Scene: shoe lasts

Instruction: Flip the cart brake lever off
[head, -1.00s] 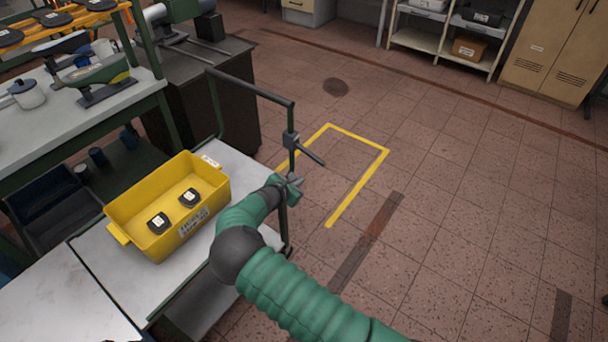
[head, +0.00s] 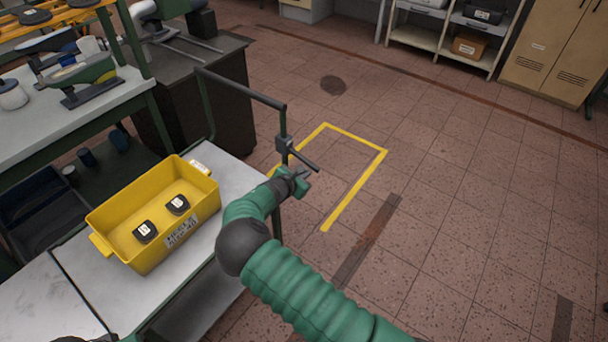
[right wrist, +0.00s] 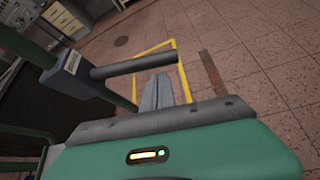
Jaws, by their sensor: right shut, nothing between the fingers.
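The cart (head: 232,170) has a pale top and a green frame with a dark push handle (head: 243,88). The brake lever (head: 304,160) is a short dark rod sticking out from a block (head: 283,145) on the handle post, tilted down to the right in the head view. It also shows in the right wrist view (right wrist: 135,62), crossing just beyond my fingers. My right gripper (head: 303,176) is shut and empty, just below the lever; its fingertips (right wrist: 162,80) point toward the rod. I cannot tell if they touch it.
A yellow bin (head: 120,215) with two dark round pieces stands on the cart. A workbench (head: 60,140) and a dark machine cabinet (head: 205,90) are at the left. A yellow floor outline (head: 355,190) lies beyond the cart. The floor to the right is open.

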